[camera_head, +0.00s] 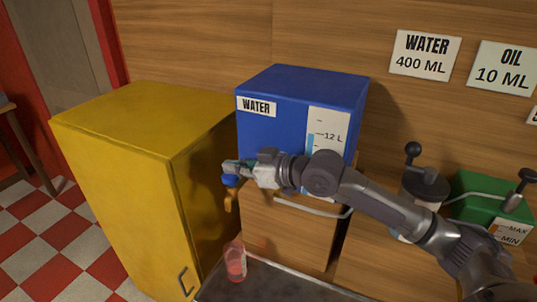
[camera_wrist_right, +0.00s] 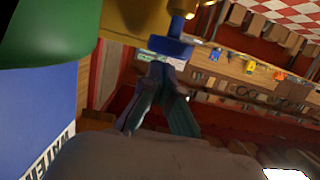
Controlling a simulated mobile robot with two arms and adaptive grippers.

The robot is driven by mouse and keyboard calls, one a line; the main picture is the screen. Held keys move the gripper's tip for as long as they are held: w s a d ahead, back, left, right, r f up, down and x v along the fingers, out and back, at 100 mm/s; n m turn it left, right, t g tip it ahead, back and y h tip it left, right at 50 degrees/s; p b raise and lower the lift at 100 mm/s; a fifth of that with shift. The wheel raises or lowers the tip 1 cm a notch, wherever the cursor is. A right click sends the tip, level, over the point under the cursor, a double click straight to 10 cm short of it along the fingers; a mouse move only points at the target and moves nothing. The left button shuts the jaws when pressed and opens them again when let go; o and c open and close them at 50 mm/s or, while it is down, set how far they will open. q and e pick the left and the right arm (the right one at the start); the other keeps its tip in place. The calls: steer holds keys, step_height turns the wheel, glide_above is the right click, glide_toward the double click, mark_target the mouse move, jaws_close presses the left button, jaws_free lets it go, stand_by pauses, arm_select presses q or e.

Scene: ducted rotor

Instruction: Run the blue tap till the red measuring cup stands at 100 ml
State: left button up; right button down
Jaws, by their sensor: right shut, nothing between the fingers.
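The blue tap handle (camera_head: 231,181) sits on a brass tap (camera_head: 229,201) at the front of the blue water tank (camera_head: 272,124). The translucent red measuring cup (camera_head: 235,262) stands upright below the spout; its fill level and marks are too small to read. My right gripper (camera_head: 238,167) is shut and empty, right at the tap handle. In the right wrist view the fingertips (camera_wrist_right: 160,69) are close against the blue handle (camera_wrist_right: 167,46) below the brass body (camera_wrist_right: 140,19); I cannot tell whether they touch. Any water stream cannot be made out. My left gripper is not in view.
A yellow cabinet (camera_head: 120,185) stands close left of the tap. The cup rests on a dark counter (camera_head: 275,284). A green oil container (camera_head: 480,200) and a lidded grey container (camera_head: 425,188) are at the right. Wall signs (camera_head: 427,54) read water 400 ML and oil 10 ML (camera_head: 502,68).

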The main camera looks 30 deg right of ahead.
step_height(320, 180, up, 2)
steer(key=shift+r+p, duration=0.15)
steer(key=shift+p, duration=0.4)
arm_select(q)
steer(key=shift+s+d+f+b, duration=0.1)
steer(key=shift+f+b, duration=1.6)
steer(key=shift+b, duration=1.05)
arm_select(e)
steer(key=v, duration=1)
steer(key=shift+f, duration=0.25)
steer(key=shift+s, duration=0.15)
